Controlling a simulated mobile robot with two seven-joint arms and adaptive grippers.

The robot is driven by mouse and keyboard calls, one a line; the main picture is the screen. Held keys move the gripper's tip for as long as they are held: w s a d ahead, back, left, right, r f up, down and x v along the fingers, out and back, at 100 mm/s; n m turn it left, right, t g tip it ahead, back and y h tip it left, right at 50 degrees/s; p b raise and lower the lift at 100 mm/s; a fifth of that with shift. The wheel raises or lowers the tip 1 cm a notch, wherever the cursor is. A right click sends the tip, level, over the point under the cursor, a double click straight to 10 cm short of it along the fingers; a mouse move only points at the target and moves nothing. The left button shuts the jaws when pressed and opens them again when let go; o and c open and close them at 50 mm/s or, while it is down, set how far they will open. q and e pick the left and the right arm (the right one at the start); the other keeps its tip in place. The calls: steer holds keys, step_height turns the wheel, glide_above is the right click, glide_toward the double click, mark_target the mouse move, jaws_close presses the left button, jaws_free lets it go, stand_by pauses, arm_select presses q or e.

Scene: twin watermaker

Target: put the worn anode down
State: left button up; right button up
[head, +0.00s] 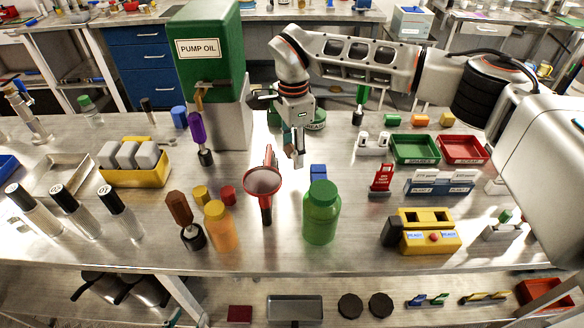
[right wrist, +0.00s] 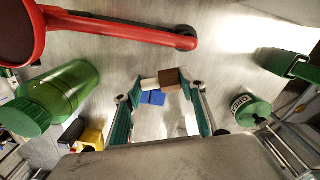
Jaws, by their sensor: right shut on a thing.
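In the right wrist view, my right gripper (right wrist: 165,86) is shut on a small part-white, part-brown piece (right wrist: 169,77), which looks like the worn anode. The piece spans the gap between the fingertips. In the head view it is mostly hidden by the fingers. A blue block (head: 318,172) stands on the bench close by; it also shows in the right wrist view (right wrist: 152,98) beyond the piece. My left gripper is not in view.
A green pump oil container (head: 211,60) stands behind left. A green tray (head: 414,149) and a red tray (head: 462,149) are at right. Bare bench lies right of the gripper.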

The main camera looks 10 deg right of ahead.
mark_target(292, 178)
steer(key=shift+f, duration=3.25)
steer(key=shift+f, duration=0.1)
steer(key=o, duration=1.1)
steer(key=shift+o, duration=0.2)
